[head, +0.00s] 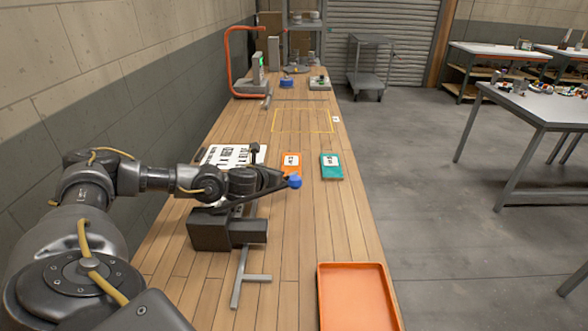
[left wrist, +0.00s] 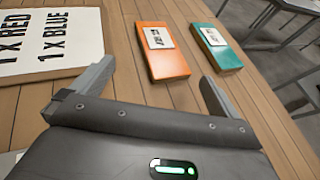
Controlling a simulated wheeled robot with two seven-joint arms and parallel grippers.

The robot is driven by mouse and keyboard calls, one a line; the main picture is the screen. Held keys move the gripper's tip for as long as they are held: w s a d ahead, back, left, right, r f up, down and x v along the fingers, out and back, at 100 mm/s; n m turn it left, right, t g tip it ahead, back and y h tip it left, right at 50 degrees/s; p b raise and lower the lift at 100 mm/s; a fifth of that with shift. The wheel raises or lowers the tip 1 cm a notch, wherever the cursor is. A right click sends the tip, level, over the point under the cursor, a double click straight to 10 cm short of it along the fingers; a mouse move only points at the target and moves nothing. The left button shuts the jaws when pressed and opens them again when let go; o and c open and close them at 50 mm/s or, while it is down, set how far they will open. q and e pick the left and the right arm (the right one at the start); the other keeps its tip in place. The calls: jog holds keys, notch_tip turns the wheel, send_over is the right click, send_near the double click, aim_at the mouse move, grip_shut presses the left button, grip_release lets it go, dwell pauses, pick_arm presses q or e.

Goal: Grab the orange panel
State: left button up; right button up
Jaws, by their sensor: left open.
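The orange panel (head: 291,158) lies flat on the wooden bench, with a white label on it. In the left wrist view the orange panel (left wrist: 166,62) is ahead of my left gripper (left wrist: 155,90), roughly between the lines of its two spread fingers. That gripper is open and empty, and a gap separates it from the panel. In the head view my left gripper (head: 273,172) is just on the near side of the panel and hides its near part. My right gripper is not in view.
A teal panel (head: 331,166) lies close to the right of the orange one, also in the left wrist view (left wrist: 216,47). A white sign (head: 222,155) is at the left. An orange tray (head: 357,300) is near the front edge. A yellow outline (head: 303,132) marks clear bench beyond.

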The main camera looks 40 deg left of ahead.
aim_at(290, 165)
pick_arm(q)
jog(key=x, duration=0.4)
jog(key=shift+w+a+p, duration=0.1)
jog(key=shift+w+p, duration=0.2)
jog(key=shift+p, duration=0.1)
jog(key=shift+w+a+f, duration=0.1)
jog(key=shift+w+f, duration=0.15)
jog(key=shift+w, duration=0.3)
jog(key=p+x, duration=0.1)
jog(key=x, duration=0.3)
jog(key=shift+w, duration=0.25)
jog(key=shift+w+f, duration=0.2)
jog(key=shift+w, duration=0.05)
jog(key=c, duration=0.4)
jog(key=shift+s, duration=0.1)
jog(key=c, duration=0.9)
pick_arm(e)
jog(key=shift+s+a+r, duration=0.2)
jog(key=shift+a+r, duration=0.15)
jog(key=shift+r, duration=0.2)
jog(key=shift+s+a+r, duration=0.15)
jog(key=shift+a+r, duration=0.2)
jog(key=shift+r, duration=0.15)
pick_arm(q)
jog(key=shift+o, duration=0.2)
